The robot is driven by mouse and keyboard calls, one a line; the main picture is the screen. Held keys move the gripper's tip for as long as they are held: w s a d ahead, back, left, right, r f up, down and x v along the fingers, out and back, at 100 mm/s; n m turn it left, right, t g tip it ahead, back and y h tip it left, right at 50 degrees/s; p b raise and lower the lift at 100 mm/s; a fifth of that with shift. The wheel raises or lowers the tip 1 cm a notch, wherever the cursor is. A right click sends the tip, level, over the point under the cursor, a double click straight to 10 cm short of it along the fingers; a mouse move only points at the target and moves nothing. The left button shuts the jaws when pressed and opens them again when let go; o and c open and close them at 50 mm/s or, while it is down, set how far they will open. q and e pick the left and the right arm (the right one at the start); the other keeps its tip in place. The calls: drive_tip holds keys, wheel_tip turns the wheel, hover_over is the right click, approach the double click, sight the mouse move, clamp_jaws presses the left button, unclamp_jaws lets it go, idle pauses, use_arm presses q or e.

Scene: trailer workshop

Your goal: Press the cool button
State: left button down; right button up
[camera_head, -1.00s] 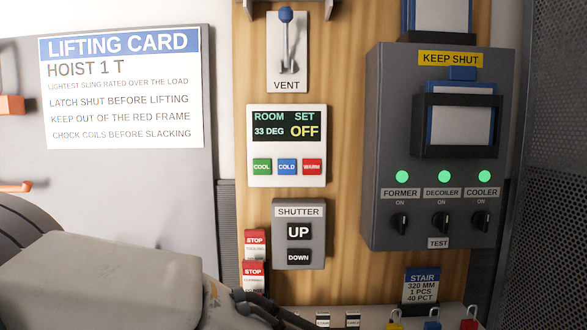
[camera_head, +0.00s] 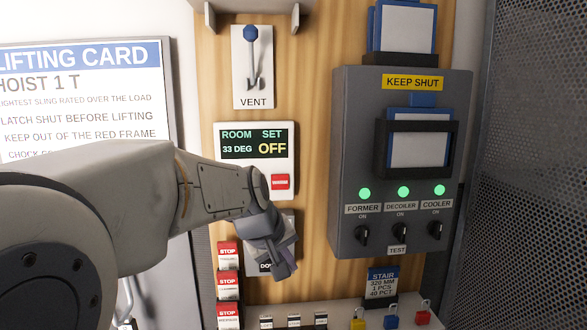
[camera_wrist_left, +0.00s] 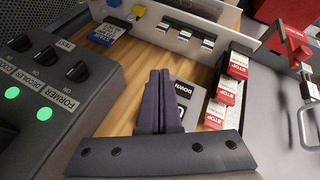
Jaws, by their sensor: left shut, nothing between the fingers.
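The white room control panel (camera_head: 226,131) hangs on the wooden board in the head view. Its display reads ROOM 33 DEG, SET OFF. The red warm button (camera_head: 280,182) shows; my left arm hides the cool and cold buttons. My left gripper (camera_head: 284,272) is below this panel, in front of the grey shutter panel (camera_head: 257,268), which it mostly covers. In the left wrist view, my left gripper (camera_wrist_left: 161,74) is shut and empty, its fingers beside the DOWN key (camera_wrist_left: 183,90). Whether it touches the shutter panel I cannot tell. My right gripper is not in view.
The grey KEEP SHUT box (camera_head: 350,160) with lit green lamps and black knobs stands out to the right. Red and white STOP tags (camera_head: 228,285) hang at lower left. The vent lever (camera_head: 252,60) is above. A shelf (camera_head: 340,318) with small padlocks lies below.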

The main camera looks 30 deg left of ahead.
use_arm(q)
drive_tip(key=a+r+n+y+p, duration=0.1)
drive_tip(key=a+r+n, duration=0.2)
drive_tip(key=a+r, duration=0.2)
drive_tip(key=a+r+n+t+y+p, duration=0.1)
drive_tip(key=a+r+n+y+p, duration=0.1)
drive_tip(key=a+r, duration=0.4)
drive_tip(key=a+n, duration=0.1)
drive_tip(key=a, duration=0.3)
drive_tip(key=shift+s+a+t, duration=0.15)
drive_tip(key=shift+a+t, duration=0.05)
drive_tip(key=shift+t, duration=0.1)
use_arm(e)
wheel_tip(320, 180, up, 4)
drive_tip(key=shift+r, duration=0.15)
use_arm(q)
drive_tip(key=w+a+p, duration=0.3)
drive_tip(key=w+a, duration=0.1)
drive_tip(key=w, duration=0.3)
drive_tip(key=shift+w+a, duration=0.25)
drive_tip(key=shift+a, duration=0.05)
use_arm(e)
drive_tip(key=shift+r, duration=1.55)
use_arm(q)
drive_tip(key=shift+w, duration=0.15)
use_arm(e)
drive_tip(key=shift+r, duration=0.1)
